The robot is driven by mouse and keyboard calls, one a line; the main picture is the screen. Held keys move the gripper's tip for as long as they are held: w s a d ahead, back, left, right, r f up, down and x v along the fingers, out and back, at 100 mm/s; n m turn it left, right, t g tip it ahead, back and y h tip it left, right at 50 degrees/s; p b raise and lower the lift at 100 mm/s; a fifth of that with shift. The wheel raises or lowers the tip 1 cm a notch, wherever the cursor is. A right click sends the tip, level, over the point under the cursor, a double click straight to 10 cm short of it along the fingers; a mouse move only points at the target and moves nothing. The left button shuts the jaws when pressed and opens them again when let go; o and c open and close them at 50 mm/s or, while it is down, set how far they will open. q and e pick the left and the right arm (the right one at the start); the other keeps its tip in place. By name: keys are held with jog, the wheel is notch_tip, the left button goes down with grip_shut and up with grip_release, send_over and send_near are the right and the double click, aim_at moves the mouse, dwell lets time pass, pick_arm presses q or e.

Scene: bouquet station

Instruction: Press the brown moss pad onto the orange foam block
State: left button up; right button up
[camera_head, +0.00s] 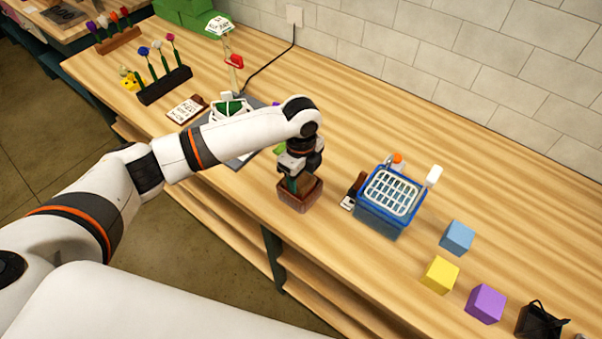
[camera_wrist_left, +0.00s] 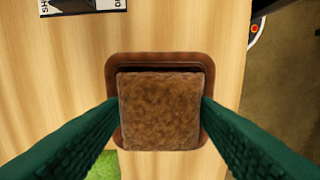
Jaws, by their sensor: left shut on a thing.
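The brown moss pad (camera_wrist_left: 160,110) is a mottled square in the left wrist view. My left gripper (camera_head: 302,180) is shut on it, with one dark green finger at each side. The pad is over the opening of a reddish-brown square pot (camera_head: 299,198), whose rim (camera_wrist_left: 160,58) shows around it in the wrist view. I cannot tell whether the pad touches anything below. No orange foam block can be made out; the pad and gripper hide the pot's inside. My right gripper is not in view.
A blue basket (camera_head: 383,217) with a white grid stands right of the pot. Blue (camera_head: 457,237), yellow (camera_head: 440,275) and purple (camera_head: 486,303) cubes lie farther right. A flower rack (camera_head: 165,86) is at the back left.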

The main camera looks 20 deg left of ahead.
pick_arm(q)
jog(key=shift+f+p, duration=0.15)
jog(key=shift+p, duration=0.2)
dwell(0.3)
jog(key=o, duration=1.4)
jog(key=shift+o, duration=0.2)
jog(key=shift+r+p, duration=3.05)
jog(key=shift+p, duration=0.05)
